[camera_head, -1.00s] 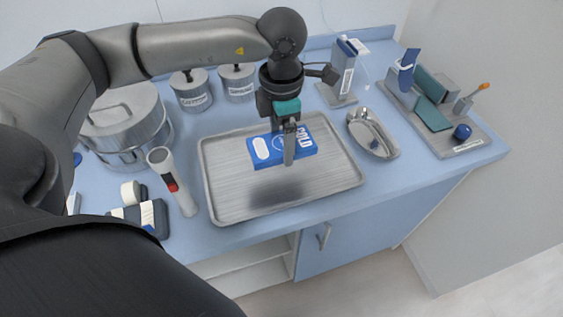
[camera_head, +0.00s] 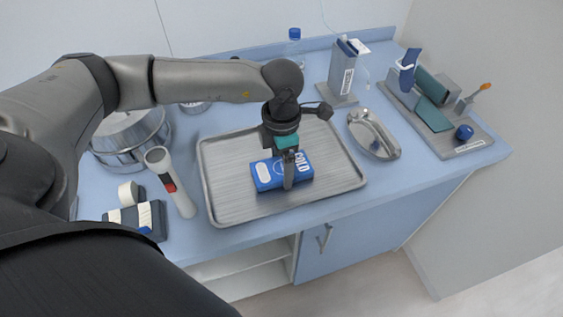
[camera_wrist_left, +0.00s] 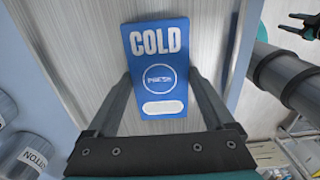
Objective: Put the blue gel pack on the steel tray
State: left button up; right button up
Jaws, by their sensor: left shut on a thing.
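The blue gel pack (camera_head: 301,163), marked COLD, lies flat at the steel tray (camera_head: 225,187), over its middle. It looks to be on the tray's floor or just above it; I cannot tell which. My left gripper (camera_head: 288,182) points down from above with its fingers shut on the pack's two long sides. The left wrist view shows the pack (camera_wrist_left: 157,68) between the two fingers (camera_wrist_left: 160,88), with the tray's brushed surface (camera_wrist_left: 85,30) behind.
A steel kidney dish (camera_head: 372,134) stands right of the tray, and a grey holder (camera_head: 342,75) behind it. A white tube (camera_head: 172,182) and a steel pot (camera_head: 130,140) are on the left. A blue-capped bottle (camera_head: 294,45) stands at the back. The tray around the pack is bare.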

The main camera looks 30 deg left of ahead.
aim_at(281, 167)
pick_arm(q)
jog(key=o, duration=1.2)
jog(key=shift+o, duration=0.2)
jog(key=shift+r+p, duration=0.3)
jog(key=shift+r, duration=0.15)
notch_tip(281, 167, up, 11)
jog(key=p, duration=0.1)
jog(key=shift+r, duration=0.2)
